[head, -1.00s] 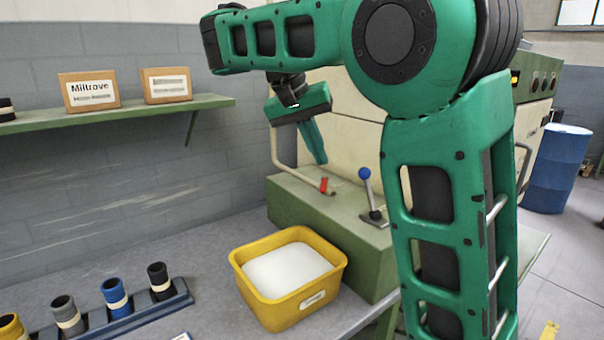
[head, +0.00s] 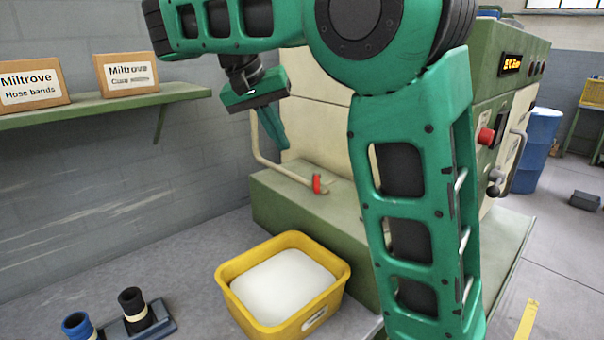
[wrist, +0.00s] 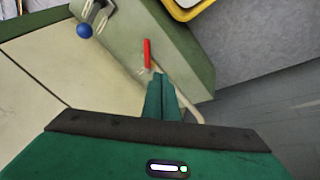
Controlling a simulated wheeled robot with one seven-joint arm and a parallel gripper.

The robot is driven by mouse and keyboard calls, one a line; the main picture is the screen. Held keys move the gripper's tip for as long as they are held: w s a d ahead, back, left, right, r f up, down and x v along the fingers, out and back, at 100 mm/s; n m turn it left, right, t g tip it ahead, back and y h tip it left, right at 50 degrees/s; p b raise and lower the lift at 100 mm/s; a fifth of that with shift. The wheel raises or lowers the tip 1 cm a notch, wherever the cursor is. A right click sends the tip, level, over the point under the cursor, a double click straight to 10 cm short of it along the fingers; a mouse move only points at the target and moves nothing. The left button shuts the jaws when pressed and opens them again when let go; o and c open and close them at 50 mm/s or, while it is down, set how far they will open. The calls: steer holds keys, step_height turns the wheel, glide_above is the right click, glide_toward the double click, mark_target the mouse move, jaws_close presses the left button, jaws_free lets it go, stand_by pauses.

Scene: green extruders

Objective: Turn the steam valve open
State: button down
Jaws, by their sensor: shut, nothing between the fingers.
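The steam valve appears to be the red handle (head: 316,184) on the end of a cream bent pipe (head: 262,150), above the machine's green ledge. The red handle also shows in the wrist view (wrist: 147,53), just beyond my fingertips. My gripper (head: 284,146) is above and left of the handle in the head view, fingers pointing down, shut and empty. In the wrist view, my fingers (wrist: 158,78) lie together near the pipe, seemingly apart from the handle. A lever with a blue ball (wrist: 84,30) stands on the same ledge; my arm hides it in the head view.
A yellow bin (head: 236,296) of white material stands on the bench below the ledge. A shelf (head: 110,108) with cartons is at left. A red button (head: 486,136) is on the machine's right side. A blue drum (head: 535,150) stands on the floor.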

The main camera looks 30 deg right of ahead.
glide_toward(317, 183)
steer(key=w+f, duration=0.3)
steer(key=w, duration=0.1)
steer(key=shift+s+d+f, duration=0.4)
steer(key=shift+s+f, duration=0.35)
steer(key=shift+f, duration=0.1)
steer(key=shift+s+d+f, duration=0.35)
steer(key=shift+d+f, duration=0.15)
steer(key=shift+d, duration=0.1)
